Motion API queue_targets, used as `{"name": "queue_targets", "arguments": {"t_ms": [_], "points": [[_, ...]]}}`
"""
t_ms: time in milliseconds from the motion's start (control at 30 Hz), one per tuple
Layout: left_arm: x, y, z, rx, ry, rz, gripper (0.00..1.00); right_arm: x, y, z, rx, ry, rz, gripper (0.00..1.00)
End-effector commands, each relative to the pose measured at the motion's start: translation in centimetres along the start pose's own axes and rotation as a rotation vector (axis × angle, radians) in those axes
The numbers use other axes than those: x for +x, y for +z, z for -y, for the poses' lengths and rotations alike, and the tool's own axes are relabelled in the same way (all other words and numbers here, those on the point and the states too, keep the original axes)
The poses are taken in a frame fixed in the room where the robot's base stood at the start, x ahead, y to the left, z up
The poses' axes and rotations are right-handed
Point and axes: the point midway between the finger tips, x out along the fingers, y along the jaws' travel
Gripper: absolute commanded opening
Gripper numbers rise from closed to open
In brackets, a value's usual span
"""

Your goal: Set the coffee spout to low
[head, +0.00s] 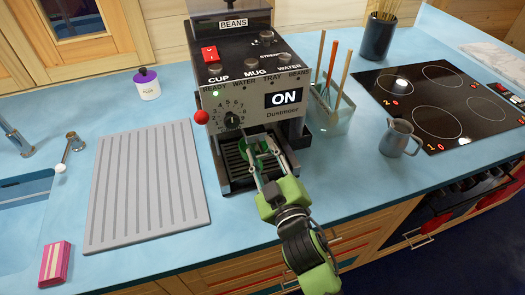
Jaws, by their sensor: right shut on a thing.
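The coffee machine (245,80) stands at the middle of the counter, its display reading ON and a green light lit above the dial (231,119). My right gripper (261,146) reaches in from below, in front of the machine's lower bay. Its fingers are shut on the coffee spout (257,132), just under the display panel. The fingers partly hide the spout, and its height setting cannot be read. Something green shows between the fingers, above the drip tray (236,166); its shape is unclear. My left gripper is out of view.
A red ball knob (201,117) sticks out at the machine's left side. A utensil holder (331,110) stands close on the right, then a metal jug (399,139) and the hob (440,100). A ribbed grey board (147,185) lies left. The counter between machine and jug is partly free.

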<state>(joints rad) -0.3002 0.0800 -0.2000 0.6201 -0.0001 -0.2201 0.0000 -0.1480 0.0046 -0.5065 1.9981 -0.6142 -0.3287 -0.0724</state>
Motion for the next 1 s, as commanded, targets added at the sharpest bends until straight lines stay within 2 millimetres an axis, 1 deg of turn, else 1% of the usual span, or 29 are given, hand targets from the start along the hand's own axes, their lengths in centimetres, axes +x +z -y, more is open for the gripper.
{"name": "queue_targets", "arguments": {"t_ms": [33, 133, 167, 200, 233, 533, 667, 767, 1000], "points": [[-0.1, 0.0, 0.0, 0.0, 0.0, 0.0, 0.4, -0.1, 0.5, 0.5, 0.006, -0.01, 0.014, 0.0], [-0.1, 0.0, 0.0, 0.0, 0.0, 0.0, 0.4, -0.1, 0.6, 0.6, 0.006, -0.011, 0.016, 0.0], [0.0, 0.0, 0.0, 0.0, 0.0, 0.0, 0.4, -0.1, 0.6, 0.6, 0.006, -0.012, 0.017, 0.35], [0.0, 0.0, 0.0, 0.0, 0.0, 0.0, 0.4, -0.1, 0.6, 0.6, 0.006, -0.012, 0.017, 0.45], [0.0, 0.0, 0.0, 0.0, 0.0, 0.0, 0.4, -0.1, 0.6, 0.6, 0.006, -0.012, 0.017, 0.47], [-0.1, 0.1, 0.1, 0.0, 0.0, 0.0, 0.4, -0.1, 0.4, 0.3, 0.003, -0.008, 0.011, 0.47], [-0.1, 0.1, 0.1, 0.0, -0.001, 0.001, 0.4, -0.7, 0.4, 0.4, 0.003, -0.008, 0.012, 0.47], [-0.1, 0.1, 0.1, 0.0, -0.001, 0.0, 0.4, -2.0, 0.5, 0.4, 0.003, -0.008, 0.013, 0.47], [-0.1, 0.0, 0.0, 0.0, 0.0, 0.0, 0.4, -6.6, 0.4, 0.4, 0.005, -0.01, 0.015, 0.47]]}}
